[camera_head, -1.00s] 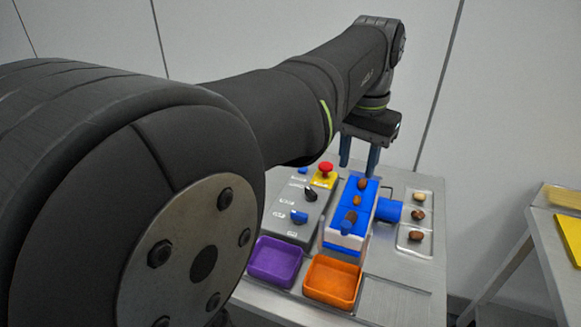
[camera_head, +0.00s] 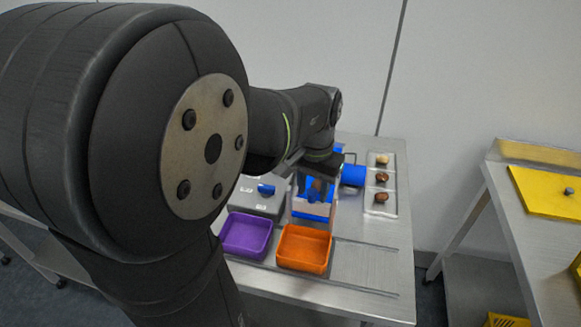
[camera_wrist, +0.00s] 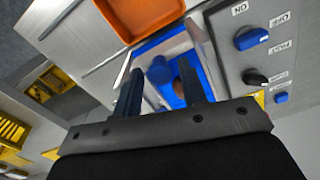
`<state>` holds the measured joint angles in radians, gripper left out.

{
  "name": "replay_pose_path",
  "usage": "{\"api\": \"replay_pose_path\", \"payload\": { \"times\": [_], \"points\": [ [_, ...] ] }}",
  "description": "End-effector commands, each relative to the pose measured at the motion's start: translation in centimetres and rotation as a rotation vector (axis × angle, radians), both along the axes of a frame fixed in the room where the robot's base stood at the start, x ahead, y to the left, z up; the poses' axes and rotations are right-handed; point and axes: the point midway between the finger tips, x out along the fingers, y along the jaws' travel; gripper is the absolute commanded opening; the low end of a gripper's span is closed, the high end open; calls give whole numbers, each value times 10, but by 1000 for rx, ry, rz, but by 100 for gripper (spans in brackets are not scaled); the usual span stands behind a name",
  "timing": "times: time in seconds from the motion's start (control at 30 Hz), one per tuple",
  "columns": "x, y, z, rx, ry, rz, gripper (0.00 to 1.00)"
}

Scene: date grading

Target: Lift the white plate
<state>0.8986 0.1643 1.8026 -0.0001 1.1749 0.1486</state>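A white plate-like panel (camera_head: 312,208) shows at the front of the blue device on the table. In the wrist view pale white walls (camera_wrist: 181,44) border the blue part; I cannot tell whether they are one separate plate. My gripper (camera_head: 313,183) is low over the blue device, behind the white panel in the head view. Its two dark fingers (camera_wrist: 160,88) are apart in the wrist view, with a brown date (camera_wrist: 179,85) and a blue knob-like part (camera_wrist: 159,70) visible between or beyond them. Contact with the white part cannot be made out.
A purple tray (camera_head: 247,250) and an orange tray (camera_head: 303,266) stand in front. A grey control box (camera_head: 258,205) is to the left. A metal tray (camera_head: 375,209) with brown and pale dates lies to the right. A second table (camera_head: 535,225) stands farther right.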

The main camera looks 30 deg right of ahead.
Motion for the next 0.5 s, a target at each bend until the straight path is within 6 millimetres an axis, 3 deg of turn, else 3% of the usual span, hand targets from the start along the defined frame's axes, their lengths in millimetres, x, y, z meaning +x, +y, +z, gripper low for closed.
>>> {"api": "replay_pose_path", "payload": {
  "times": [0.23, 0.4, 0.5],
  "points": [
    [0, 0, 0, 0, 0, 0, 36],
    [0, 0, 0, 0, 0, 0, 3],
    [0, 0, 0, 0, 0, 0, 0]
  ]
}}
